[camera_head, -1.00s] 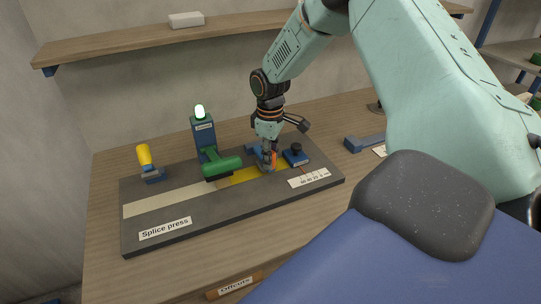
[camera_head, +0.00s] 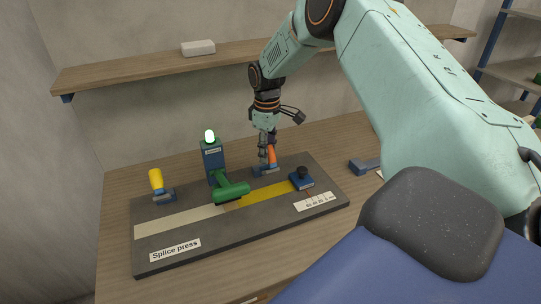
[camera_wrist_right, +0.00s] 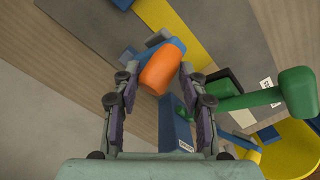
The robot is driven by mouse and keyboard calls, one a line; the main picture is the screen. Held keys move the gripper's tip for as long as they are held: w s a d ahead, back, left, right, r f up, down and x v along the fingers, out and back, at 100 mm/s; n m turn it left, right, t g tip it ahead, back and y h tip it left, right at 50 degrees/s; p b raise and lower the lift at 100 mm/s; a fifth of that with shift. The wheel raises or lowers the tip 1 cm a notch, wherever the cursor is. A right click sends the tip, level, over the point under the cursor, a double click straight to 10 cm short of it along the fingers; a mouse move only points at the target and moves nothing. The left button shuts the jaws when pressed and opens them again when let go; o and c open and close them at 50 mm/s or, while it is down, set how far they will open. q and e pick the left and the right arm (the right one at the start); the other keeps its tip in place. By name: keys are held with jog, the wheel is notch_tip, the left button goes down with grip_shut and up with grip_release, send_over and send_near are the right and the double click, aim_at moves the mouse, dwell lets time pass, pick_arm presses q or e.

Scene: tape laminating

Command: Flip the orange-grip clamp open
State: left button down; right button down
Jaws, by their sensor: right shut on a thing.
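The orange-grip clamp (camera_head: 271,154) stands at the back edge of the splice press, its orange grip raised upright above its blue base (camera_head: 266,170). In the right wrist view the orange grip (camera_wrist_right: 163,68) lies between my fingertips. My right gripper (camera_head: 266,148) is shut on that grip and partly covers it in the head view. The yellow tape (camera_head: 268,195) on the press below is clear of the clamp arm. My left gripper is not in view.
A yellow-grip clamp (camera_head: 156,181) stands upright at the left of the press (camera_head: 200,232). A green-handled press head (camera_head: 231,192) beside a lit post (camera_head: 213,160) is close left of the gripper. A blue block with a black knob (camera_head: 301,180) is at right.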

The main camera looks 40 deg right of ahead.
jog(key=shift+w+d+r, duration=0.15)
jog(key=shift+w+d, duration=0.15)
jog(key=shift+w, duration=0.5)
jog(key=c, duration=1.2)
grip_release()
jog(key=shift+f, duration=0.2)
jog(key=shift+o, duration=0.9)
jog(key=shift+d+f, duration=0.1)
jog(key=shift+w+d+f, duration=0.15)
jog(key=shift+d+f, duration=0.05)
jog(key=shift+a+r, duration=0.25)
jog(key=shift+d+f, duration=0.1)
jog(key=shift+d, duration=0.05)
